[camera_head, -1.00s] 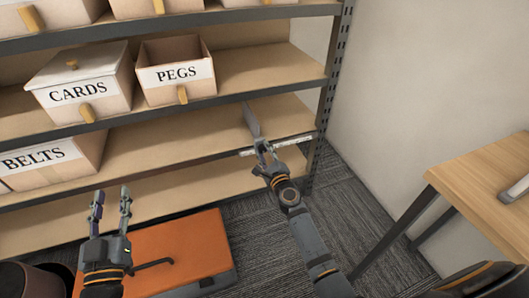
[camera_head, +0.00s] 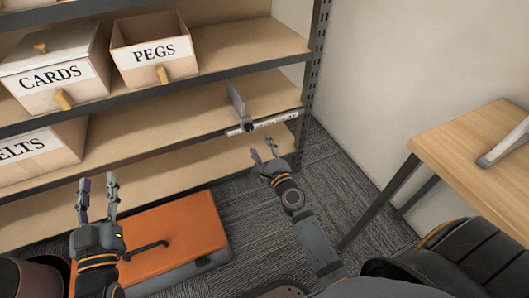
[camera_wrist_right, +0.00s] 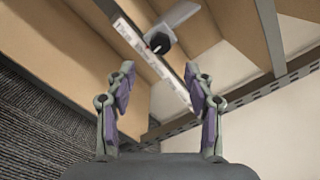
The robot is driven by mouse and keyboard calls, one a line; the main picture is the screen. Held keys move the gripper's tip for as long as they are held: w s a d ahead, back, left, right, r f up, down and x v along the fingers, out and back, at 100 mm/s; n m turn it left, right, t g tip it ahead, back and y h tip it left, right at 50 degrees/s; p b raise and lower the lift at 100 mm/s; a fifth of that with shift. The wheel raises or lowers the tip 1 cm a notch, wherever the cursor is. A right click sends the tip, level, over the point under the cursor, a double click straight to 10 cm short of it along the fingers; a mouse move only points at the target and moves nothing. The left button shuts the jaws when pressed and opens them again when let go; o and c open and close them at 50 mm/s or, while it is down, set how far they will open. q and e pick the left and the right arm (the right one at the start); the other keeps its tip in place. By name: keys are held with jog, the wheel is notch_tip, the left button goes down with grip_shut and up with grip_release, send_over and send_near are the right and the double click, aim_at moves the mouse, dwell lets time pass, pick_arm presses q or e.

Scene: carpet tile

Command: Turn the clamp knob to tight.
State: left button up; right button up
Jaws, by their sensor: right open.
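The clamp knob (camera_head: 249,126) is small and black, on the front edge of the middle shelf at its right end. It sits at the foot of an upright grey divider plate (camera_head: 236,101). A pale printed strip (camera_head: 275,122) runs along the edge beside it. In the right wrist view the knob (camera_wrist_right: 159,43) shows ahead, between and beyond the fingers. My right gripper (camera_head: 263,149) is open and empty, just below and in front of the knob, not touching it. My left gripper (camera_head: 98,183) is open and empty at lower left, far from the knob.
Boxes marked CARDS (camera_head: 55,75) and PEGS (camera_head: 153,50) stand on the shelf above. A BELTS box (camera_head: 45,155) is at the left. An orange case (camera_head: 180,235) with a black handle lies on the floor below. A wooden table (camera_head: 475,145) stands right. Carpet between is clear.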

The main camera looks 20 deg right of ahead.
jog(key=shift+s, duration=1.6)
